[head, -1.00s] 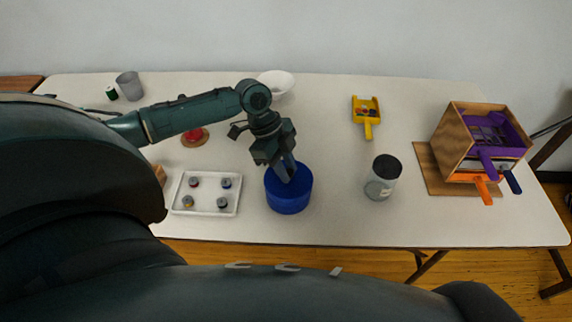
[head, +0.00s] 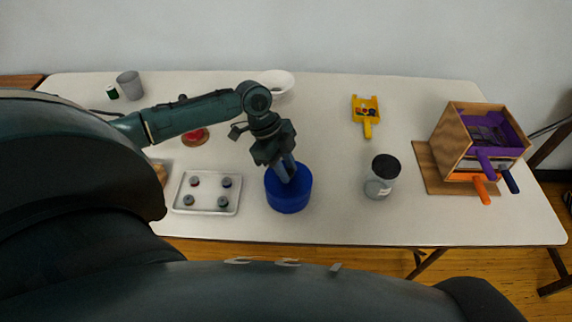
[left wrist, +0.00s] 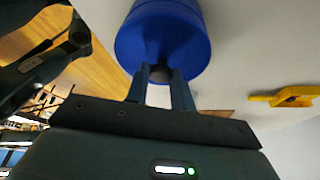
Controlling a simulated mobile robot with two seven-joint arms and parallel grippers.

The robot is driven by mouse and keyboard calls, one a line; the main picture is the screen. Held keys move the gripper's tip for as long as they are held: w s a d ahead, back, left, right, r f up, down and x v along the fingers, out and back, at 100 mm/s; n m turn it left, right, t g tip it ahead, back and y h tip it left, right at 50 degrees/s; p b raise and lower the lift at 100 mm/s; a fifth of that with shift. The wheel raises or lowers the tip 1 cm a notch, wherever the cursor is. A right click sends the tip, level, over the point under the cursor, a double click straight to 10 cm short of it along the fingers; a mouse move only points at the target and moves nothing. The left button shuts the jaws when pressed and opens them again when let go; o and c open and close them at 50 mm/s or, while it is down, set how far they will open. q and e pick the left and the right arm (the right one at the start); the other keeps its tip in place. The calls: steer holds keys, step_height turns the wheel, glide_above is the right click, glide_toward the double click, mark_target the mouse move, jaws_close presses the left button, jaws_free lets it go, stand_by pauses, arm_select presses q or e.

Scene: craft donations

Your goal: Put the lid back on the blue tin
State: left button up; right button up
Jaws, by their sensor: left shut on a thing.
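The blue tin (head: 289,202) stands upright near the front edge of the table, left of centre. Its blue lid (head: 301,172) sits on top, and no gap shows between them. My left gripper (head: 288,172) reaches down to the lid from above. In the left wrist view, the fingers (left wrist: 160,78) are shut on a small dark knob (left wrist: 158,72) at the centre of the lid (left wrist: 185,50). The tin's wall (left wrist: 165,12) shows behind the lid. My right gripper is not in view.
A white tray (head: 207,210) with several small spools lies left of the tin. A grey can (head: 379,187) stands to the right. The table between tin and can is clear.

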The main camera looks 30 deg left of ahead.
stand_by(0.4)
arm_select(q)
steer(key=o, duration=1.5)
step_height(320, 180, up, 5)
steer(key=p, duration=0.5)
steer(key=shift+r+p, duration=0.4)
steer(key=shift+r, duration=0.6)
steer(key=shift+c, duration=0.3)
jaws_close()
